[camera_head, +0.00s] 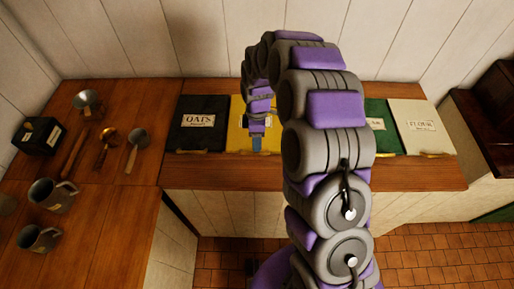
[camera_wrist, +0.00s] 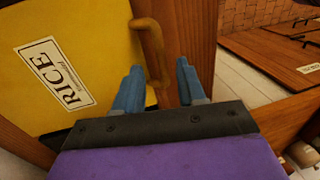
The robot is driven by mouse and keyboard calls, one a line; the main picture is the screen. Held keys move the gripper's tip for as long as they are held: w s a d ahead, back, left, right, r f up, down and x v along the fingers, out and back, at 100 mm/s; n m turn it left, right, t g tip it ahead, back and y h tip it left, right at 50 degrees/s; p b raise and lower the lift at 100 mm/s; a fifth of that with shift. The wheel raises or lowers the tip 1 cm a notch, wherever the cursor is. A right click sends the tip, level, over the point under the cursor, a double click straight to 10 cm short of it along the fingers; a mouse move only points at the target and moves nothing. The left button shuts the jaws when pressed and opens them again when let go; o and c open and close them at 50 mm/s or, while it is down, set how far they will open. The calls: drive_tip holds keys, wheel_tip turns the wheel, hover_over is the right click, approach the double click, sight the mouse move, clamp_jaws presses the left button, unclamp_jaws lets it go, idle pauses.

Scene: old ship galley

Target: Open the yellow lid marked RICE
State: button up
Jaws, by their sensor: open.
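The yellow lid marked RICE (camera_wrist: 95,50) fills the left of the wrist view and appears closed. Its label (camera_wrist: 58,75) is white with dark letters. A yellow bar handle (camera_wrist: 152,40) sits at the lid's edge. My gripper (camera_wrist: 159,67) has two blue fingers, apart, with the handle's near end showing between them in the picture. I cannot tell whether either finger touches it.
A black lid marked OATS (camera_head: 199,121) lies to the left. A green lid (camera_head: 378,127) and a pale lid marked FLOUR (camera_head: 419,126) are to the right. Mugs (camera_head: 52,195) and utensils (camera_head: 108,137) stand on the left counter. Tiled floor (camera_head: 430,245) is open in front.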

drive_tip(key=shift+s+d+f, duration=0.1)
drive_tip(key=shift+s+f, duration=0.1)
drive_tip(key=shift+f, duration=0.85)
drive_tip(key=shift+s+d+f, duration=0.1)
drive_tip(key=shift+s+f, duration=0.1)
drive_tip(key=shift+f, duration=0.8)
drive_tip(key=shift+a, duration=0.1)
clamp_jaws()
drive_tip(key=shift+r, duration=0.1)
